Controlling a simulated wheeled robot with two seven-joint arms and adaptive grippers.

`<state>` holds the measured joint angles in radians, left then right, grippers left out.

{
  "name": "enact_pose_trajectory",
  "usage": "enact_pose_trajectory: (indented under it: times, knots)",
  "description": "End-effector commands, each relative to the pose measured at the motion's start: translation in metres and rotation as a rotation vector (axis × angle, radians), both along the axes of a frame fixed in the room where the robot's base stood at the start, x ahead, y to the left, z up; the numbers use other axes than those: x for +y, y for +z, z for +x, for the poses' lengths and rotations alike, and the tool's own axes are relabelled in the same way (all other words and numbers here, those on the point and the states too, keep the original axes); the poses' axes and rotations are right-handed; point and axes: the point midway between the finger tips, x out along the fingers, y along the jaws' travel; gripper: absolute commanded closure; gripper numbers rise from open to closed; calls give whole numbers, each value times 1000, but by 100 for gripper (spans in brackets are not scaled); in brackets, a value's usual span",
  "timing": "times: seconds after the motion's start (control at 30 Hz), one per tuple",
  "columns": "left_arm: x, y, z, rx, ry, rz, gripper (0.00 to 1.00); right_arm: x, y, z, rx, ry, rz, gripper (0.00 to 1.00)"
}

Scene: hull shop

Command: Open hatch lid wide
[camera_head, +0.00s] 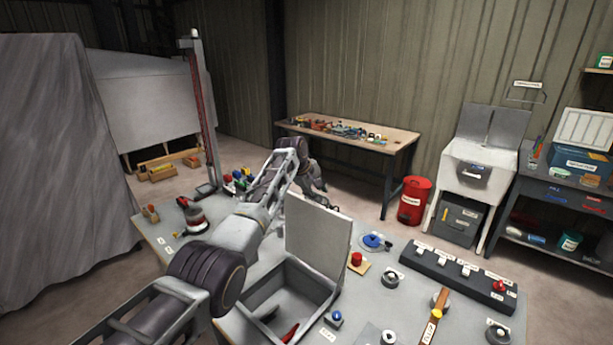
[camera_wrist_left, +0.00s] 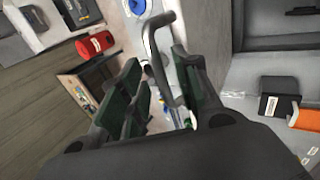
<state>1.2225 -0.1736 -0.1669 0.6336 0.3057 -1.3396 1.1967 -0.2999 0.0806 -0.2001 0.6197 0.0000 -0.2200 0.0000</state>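The grey hatch lid (camera_head: 318,238) stands raised, close to upright, at the back edge of its opening in the bench top. The open hatch compartment (camera_head: 262,288) lies in front of it with a red object (camera_head: 290,333) inside. My left gripper (camera_head: 316,188) is at the lid's top edge, partly hidden by my own arm and the lid. In the left wrist view my left gripper (camera_wrist_left: 157,82) has its green-padded fingers apart. A grey bar handle (camera_wrist_left: 153,48) lies between them, closer to the right finger; contact is unclear. My right gripper is not in view.
Right of the lid on the bench are a blue-topped round fitting (camera_head: 374,242), a red button (camera_head: 356,259), a dark switch strip (camera_head: 455,275) and a wooden-handled lever (camera_head: 437,305). A pole (camera_head: 205,110) rises at the back left. A workbench (camera_head: 365,140) and red bin (camera_head: 413,200) stand behind.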

Motion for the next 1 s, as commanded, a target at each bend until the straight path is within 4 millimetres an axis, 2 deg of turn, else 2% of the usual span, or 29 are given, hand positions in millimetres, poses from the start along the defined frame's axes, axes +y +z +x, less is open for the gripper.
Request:
enact_pose_trajectory:
  times: [0.43,1.0]
  knots:
    - [10,26,-13,-2,1,1,68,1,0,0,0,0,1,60]
    - [27,73,-36,-3,0,1,68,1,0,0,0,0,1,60]
